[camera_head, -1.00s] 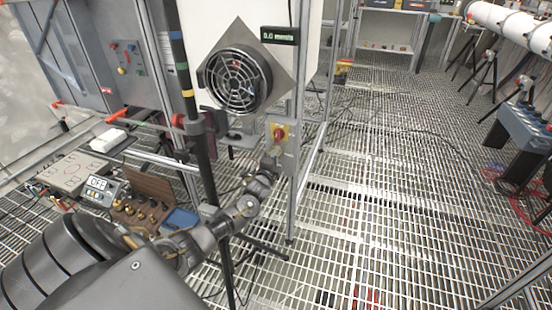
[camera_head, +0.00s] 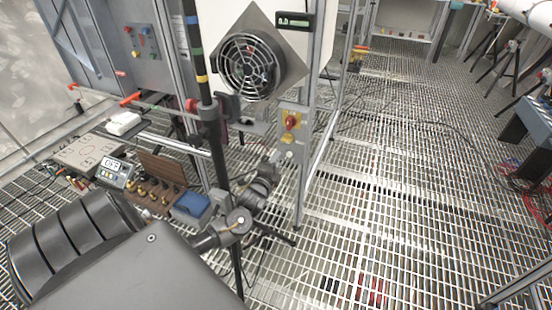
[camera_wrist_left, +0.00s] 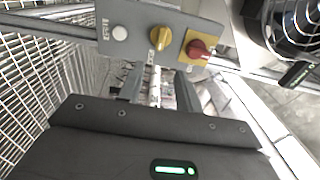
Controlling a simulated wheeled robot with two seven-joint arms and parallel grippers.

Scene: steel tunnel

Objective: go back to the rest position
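My left arm comes in from the lower left in the head view. My left gripper (camera_head: 273,157) is just below and left of a small switch panel on a metal post. The panel carries a red knob on a yellow plate (camera_head: 291,121) and a yellow knob (camera_head: 287,139). In the left wrist view the two fingers of my left gripper (camera_wrist_left: 159,92) stand apart with nothing between them. Ahead of them are the red knob (camera_wrist_left: 198,49), the yellow knob (camera_wrist_left: 160,38) and a white button (camera_wrist_left: 119,33). My right gripper is in neither view.
A round fan (camera_head: 250,68) and a small display (camera_head: 295,20) are above the panel. A dark pole (camera_head: 212,130) stands close to my left arm. A meter (camera_head: 115,172) and a blue box (camera_head: 190,207) are at the left. The grating floor (camera_head: 390,200) is open at right.

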